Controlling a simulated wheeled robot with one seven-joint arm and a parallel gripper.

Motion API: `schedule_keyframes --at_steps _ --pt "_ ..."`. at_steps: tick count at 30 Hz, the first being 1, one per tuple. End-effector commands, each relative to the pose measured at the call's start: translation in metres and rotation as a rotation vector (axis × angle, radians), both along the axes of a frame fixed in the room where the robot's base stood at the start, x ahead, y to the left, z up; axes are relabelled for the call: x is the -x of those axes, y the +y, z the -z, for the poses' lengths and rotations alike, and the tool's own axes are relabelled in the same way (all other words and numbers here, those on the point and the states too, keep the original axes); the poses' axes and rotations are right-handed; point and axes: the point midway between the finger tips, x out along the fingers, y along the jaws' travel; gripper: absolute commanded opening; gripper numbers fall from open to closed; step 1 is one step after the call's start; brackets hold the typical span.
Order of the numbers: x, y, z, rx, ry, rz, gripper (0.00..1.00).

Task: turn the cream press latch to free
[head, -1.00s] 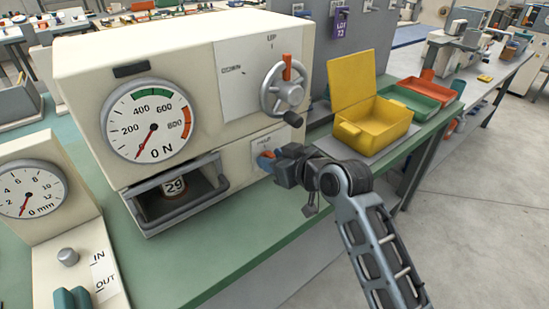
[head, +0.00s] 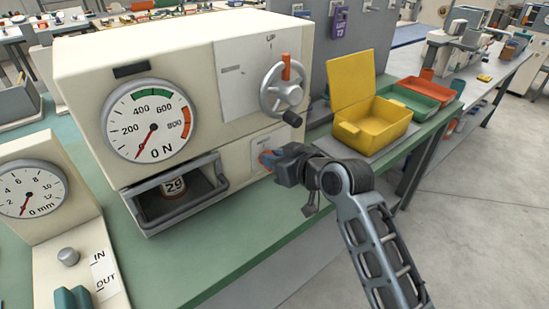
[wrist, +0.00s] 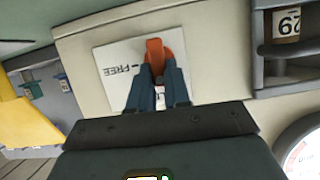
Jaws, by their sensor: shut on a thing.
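The press latch shows an orange handle (wrist: 154,54) on the cream press front in the wrist view, over a white label plate (wrist: 110,62). The word FREE and a short mark are on the plate, left of the handle. My gripper (wrist: 155,72) is shut on the handle, one dark blue finger on each side. The handle points roughly upward in that view, not at the FREE mark. In the head view my gripper (head: 274,163) is at the latch, low on the right of the cream press (head: 180,60). The gripper hides most of the latch there.
A handwheel (head: 284,88) with an orange grip sits above the latch. The open press bay (head: 180,205) with a can marked 29 is left of it. A yellow open box (head: 375,125) stands close on the right, with green and orange trays behind.

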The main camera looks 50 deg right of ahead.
Motion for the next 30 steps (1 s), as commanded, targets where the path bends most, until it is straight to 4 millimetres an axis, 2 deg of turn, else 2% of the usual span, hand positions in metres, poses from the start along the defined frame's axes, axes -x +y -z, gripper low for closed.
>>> schedule_keyframes --at_steps 8,30 --pt "-0.001 -0.003 0.001 -0.155 -0.043 -0.001 0.00" --pt "0.001 -0.013 0.010 -0.823 -0.236 -0.002 0.00"
